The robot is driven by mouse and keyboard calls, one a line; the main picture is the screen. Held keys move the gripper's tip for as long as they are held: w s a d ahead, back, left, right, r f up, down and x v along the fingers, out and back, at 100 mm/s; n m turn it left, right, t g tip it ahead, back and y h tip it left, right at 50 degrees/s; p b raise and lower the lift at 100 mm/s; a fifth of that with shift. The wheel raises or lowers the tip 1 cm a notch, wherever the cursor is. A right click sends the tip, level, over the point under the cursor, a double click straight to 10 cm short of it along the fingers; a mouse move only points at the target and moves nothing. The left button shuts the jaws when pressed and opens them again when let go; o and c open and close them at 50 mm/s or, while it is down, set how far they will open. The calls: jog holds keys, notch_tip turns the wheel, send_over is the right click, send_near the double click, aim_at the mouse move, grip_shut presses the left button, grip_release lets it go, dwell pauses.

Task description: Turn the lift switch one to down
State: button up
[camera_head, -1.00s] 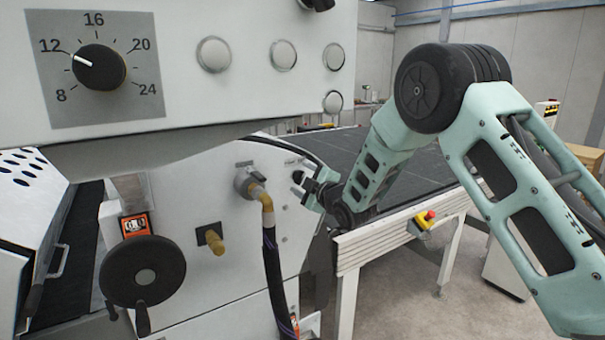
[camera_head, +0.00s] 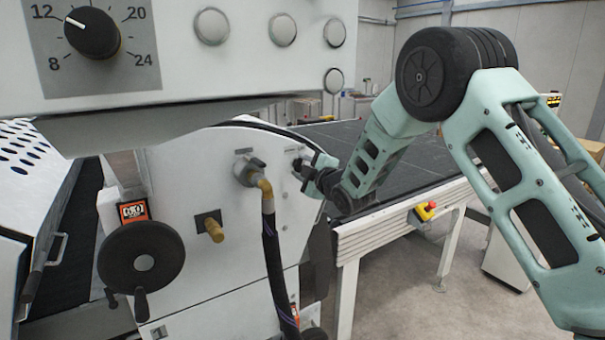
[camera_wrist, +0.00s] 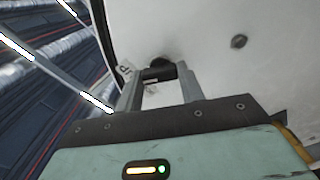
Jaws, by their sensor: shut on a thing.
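The lift switch one is a small dark knob (camera_wrist: 160,68) on the white side panel of the machine, seen between my fingertips in the wrist view. My gripper (camera_wrist: 160,82) is shut on it, one finger on each side. A small label with dark letters lies left of the knob, partly hidden by a finger. In the head view my gripper (camera_head: 306,169) reaches the panel's right upper part. It largely hides the switch there, and the switch's turned position cannot be read.
A pipe fitting with a hose (camera_head: 266,205) is left of my gripper. A brass-coloured knob (camera_head: 214,230) and a black handwheel (camera_head: 141,258) are further left. The conveyor table (camera_head: 400,170) lies to the right, with a red-and-yellow emergency button (camera_head: 425,210) on its side.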

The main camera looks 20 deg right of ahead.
jog(key=n+b, duration=0.3)
jog(key=b, duration=0.4)
jog(key=n+b, duration=0.4)
jog(key=b, duration=0.3)
jog(key=n+b, duration=0.3)
jog(key=b, duration=0.4)
jog(key=shift+f+n+b, duration=0.3)
jog(key=shift+n, duration=0.1)
jog(key=shift+r, duration=0.1)
jog(key=o, duration=1)
jog(key=b+v, duration=0.5)
jog(key=v, duration=1.2)
jog(key=shift+s, duration=0.2)
